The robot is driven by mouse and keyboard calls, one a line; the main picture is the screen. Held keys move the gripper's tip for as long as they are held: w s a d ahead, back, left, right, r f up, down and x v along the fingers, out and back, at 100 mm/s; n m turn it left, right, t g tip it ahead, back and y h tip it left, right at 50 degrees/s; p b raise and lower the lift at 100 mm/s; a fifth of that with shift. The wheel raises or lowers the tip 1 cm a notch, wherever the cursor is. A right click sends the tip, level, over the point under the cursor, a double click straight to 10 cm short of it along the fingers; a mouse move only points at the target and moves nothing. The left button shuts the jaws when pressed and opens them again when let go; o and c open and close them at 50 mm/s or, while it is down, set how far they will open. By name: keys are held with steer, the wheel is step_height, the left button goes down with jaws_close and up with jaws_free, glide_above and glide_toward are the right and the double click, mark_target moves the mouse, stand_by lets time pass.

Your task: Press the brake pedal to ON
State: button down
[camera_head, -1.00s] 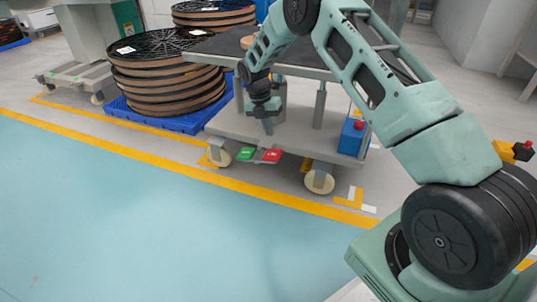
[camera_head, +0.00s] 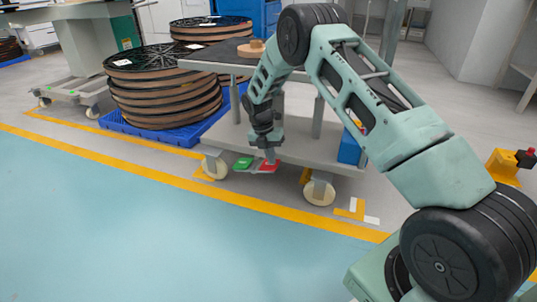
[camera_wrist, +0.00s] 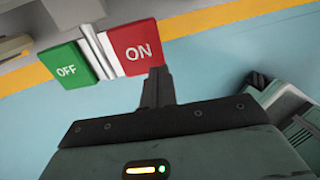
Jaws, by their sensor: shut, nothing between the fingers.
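The brake pedal has a green OFF plate (camera_wrist: 72,63) and a red ON plate (camera_wrist: 138,46), with a pale bar between them, in the wrist view. In the head view the green plate (camera_head: 243,163) and part of the red plate (camera_head: 267,168) show low on the cart's front edge. My gripper (camera_head: 270,160) is shut and empty, pointing down at the red plate. In the wrist view its fingertips (camera_wrist: 158,72) overlap the lower right edge of the red plate; I cannot tell whether they touch it.
The wheeled cart (camera_head: 290,142) stands behind the pedal, with casters (camera_head: 319,191) on both sides. Stacked reels (camera_head: 165,90) rest on a blue pallet (camera_head: 190,132) at left. The blue floor (camera_head: 150,230) in front is clear.

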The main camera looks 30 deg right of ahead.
mark_target(276, 170)
steer(key=shift+x, duration=0.75)
steer(key=shift+s+d+t+y+p, duration=0.2)
steer(key=shift+s+t+y+p, duration=0.1)
steer(key=shift+p, duration=0.45)
steer(key=p, duration=0.1)
steer(key=f+t+y+p, duration=0.1)
steer(key=p, duration=0.1)
steer(key=shift+s+d+f, duration=0.1)
steer(key=shift+s+d, duration=0.2)
steer(key=shift+s, duration=0.05)
steer(key=shift+s+d+f+t+y+p, duration=0.15)
steer(key=shift+f+t+y+p, duration=0.25)
steer(key=shift+f+p, duration=0.3)
steer(key=shift+s+d+f+t+y+p, duration=0.1)
steer(key=shift+f+t+y+p, duration=0.1)
steer(key=shift+f+t+p, duration=0.4)
steer(key=shift+f, duration=0.2)
